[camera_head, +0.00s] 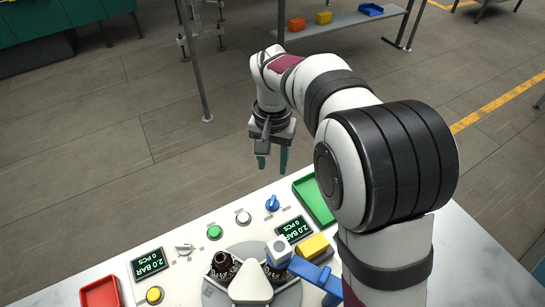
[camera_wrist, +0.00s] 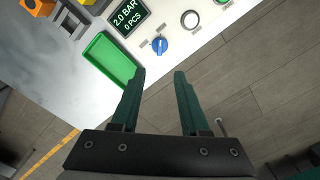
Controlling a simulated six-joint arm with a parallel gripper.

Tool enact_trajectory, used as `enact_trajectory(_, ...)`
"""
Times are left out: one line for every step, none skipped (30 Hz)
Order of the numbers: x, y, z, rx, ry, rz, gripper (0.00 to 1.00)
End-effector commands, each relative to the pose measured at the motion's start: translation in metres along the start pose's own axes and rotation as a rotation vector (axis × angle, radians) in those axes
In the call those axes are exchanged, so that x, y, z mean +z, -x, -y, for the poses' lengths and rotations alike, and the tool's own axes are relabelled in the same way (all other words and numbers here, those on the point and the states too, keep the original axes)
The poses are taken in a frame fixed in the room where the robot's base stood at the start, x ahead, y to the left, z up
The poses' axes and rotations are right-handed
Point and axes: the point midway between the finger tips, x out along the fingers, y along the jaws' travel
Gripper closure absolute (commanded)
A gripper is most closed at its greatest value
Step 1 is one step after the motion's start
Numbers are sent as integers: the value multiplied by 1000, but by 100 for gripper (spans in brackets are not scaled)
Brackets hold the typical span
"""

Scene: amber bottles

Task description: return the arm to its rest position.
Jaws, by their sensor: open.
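My gripper (camera_head: 272,162) hangs beyond the far edge of the table (camera_head: 205,249) in the head view, above the floor. Its two green fingers are apart with nothing between them. In the wrist view my gripper (camera_wrist: 159,75) is also open and empty, pointing toward the table edge. My arm arches from the right side of the table out to the gripper.
A green tray (camera_head: 316,203), a blue knob (camera_head: 272,203), a green button (camera_head: 214,232) and a red tray (camera_head: 101,293) are on the table. A metal post (camera_head: 199,70) stands behind.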

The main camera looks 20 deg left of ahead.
Motion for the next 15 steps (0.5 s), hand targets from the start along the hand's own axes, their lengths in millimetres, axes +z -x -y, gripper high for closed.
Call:
enact_trajectory(0,6,0,0,0,-2,55)
enact_trajectory(0,9,0,0,0,-2,55)
enact_trajectory(0,11,0,0,1,-2,55)
enact_trajectory(0,12,0,0,1,-1,55)
enact_trajectory(0,13,0,0,1,0,55)
enact_trajectory(0,13,0,0,1,0,55)
enact_trajectory(0,13,0,0,1,0,55)
enact_trajectory(0,13,0,0,1,0,55)
enact_trajectory(0,13,0,0,1,0,55)
enact_trajectory(0,13,0,0,1,0,55)
enact_trajectory(0,13,0,0,1,0,55)
enact_trajectory(0,13,0,0,1,0,55)
enact_trajectory(0,13,0,0,1,0,55)
enact_trajectory(0,12,0,0,1,0,55)
enact_trajectory(0,12,0,0,1,0,55)
